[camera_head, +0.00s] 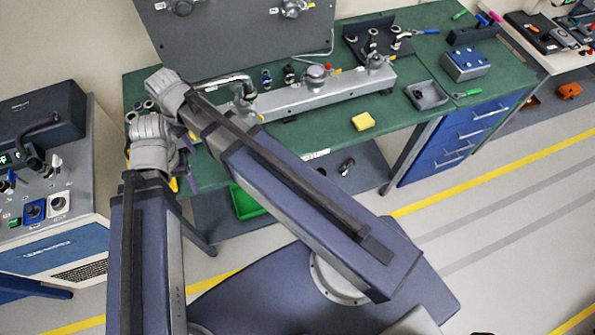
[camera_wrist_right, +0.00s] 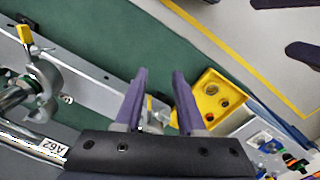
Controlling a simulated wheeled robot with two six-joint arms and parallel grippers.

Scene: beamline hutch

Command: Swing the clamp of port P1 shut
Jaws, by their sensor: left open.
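The long grey rail (camera_head: 300,98) lies on the green bench and carries several fittings; I cannot read which is port P1. A fitting with a bent metal pipe (camera_head: 243,95) stands at its left end, partly behind my right arm. In the right wrist view, a curved metal clamp (camera_wrist_right: 42,92) sits at a pipe end beside the rail (camera_wrist_right: 85,80), left of my right gripper (camera_wrist_right: 156,73) and apart from it. Its purple fingers stand apart. In the head view, my left gripper (camera_head: 178,146) is just below the right wrist; its fingers are mostly hidden.
A yellow block with round holes (camera_wrist_right: 210,98) stands right of my right fingers. On the bench are a yellow block (camera_head: 363,121), a grey tray (camera_head: 427,95) and a blue box (camera_head: 465,65). A grey panel (camera_head: 235,30) rises behind. A control cabinet (camera_head: 50,190) stands left.

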